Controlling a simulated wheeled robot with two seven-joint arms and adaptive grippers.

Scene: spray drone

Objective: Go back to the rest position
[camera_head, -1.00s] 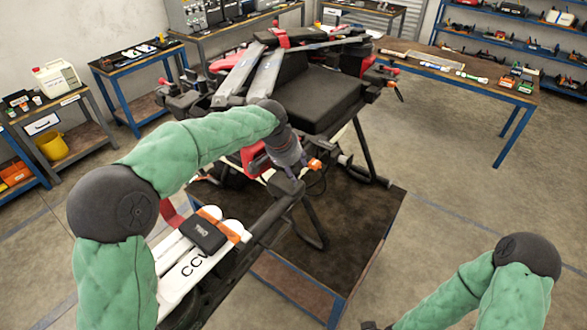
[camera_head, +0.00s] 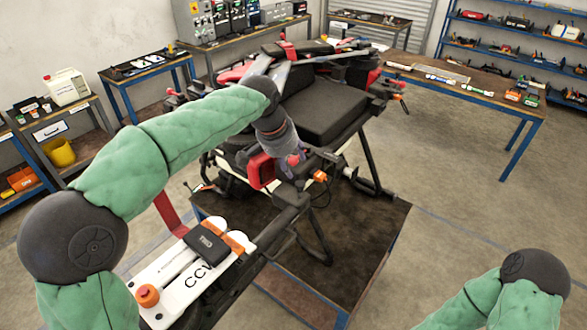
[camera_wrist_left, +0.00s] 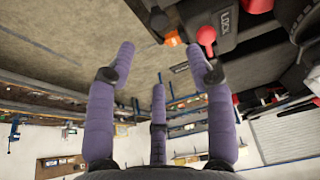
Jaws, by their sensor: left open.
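My left gripper (camera_head: 291,152) hangs over the front of the black spray drone (camera_head: 325,112), close to the red part (camera_head: 261,172) of its frame. In the left wrist view the purple fingers of my left gripper (camera_wrist_left: 160,75) are spread apart with nothing between them. A red knob (camera_wrist_left: 206,36) and a dark block marked LOCK (camera_wrist_left: 225,20) show just beyond the fingertips; I cannot tell whether the fingers touch them. My right arm (camera_head: 500,300) shows at the lower right, but its gripper is out of view.
The drone stands on a dark-topped platform (camera_head: 365,225). A white arm panel marked CCW (camera_head: 178,262) extends toward me under my left arm. A workbench (camera_head: 425,75) stands behind on the right, and shelving (camera_head: 95,120) on the left. The floor at right is clear.

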